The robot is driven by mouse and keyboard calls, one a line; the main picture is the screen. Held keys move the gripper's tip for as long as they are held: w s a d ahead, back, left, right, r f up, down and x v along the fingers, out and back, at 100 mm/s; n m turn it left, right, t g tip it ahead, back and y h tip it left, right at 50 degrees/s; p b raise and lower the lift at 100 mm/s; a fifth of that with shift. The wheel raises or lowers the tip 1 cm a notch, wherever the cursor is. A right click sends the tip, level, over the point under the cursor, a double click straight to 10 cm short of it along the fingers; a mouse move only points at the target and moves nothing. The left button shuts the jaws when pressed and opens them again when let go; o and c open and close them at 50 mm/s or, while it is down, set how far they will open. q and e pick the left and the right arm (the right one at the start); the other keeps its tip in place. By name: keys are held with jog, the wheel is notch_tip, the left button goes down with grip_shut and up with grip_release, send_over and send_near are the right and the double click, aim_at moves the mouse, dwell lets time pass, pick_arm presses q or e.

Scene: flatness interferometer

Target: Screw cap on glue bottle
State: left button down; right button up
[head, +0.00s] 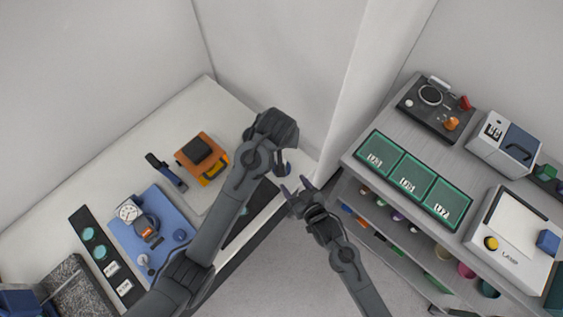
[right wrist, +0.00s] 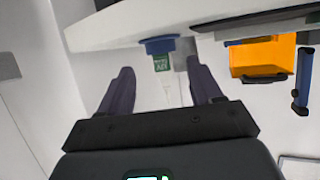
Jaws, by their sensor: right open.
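My right gripper (head: 295,187) is open and empty, just off the table's right corner. In the right wrist view its two dark fingers (right wrist: 160,88) stand apart. Beyond them is what looks like the glue bottle (right wrist: 161,63), with a green label and a thin clear tip, on a wide blue part (right wrist: 160,45). It is apart from the fingers; this view appears upside down. In the head view a small dark-blue piece (head: 287,169) shows beside my left wrist; I cannot tell what it is. My left gripper's jaws are hidden. I cannot make out the cap.
The white table (head: 160,140) holds an orange device (head: 200,155), also in the right wrist view (right wrist: 265,58), and a blue mat (head: 128,233) with instruments. A grey shelf unit (head: 352,155) with green trays (head: 407,182) stands to the right. A floor gap separates them.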

jog(key=w+a, duration=0.1)
jog(key=w, duration=0.2)
jog(key=w+a, duration=0.2)
jog(key=w, duration=0.1)
jog(key=w+a, duration=0.1)
jog(key=w, duration=0.2)
jog(key=shift+a, duration=0.35)
jog(key=shift+w+a+f, duration=0.25)
jog(key=shift+w+a, duration=0.05)
jog(key=shift+w, duration=0.25)
grip_shut()
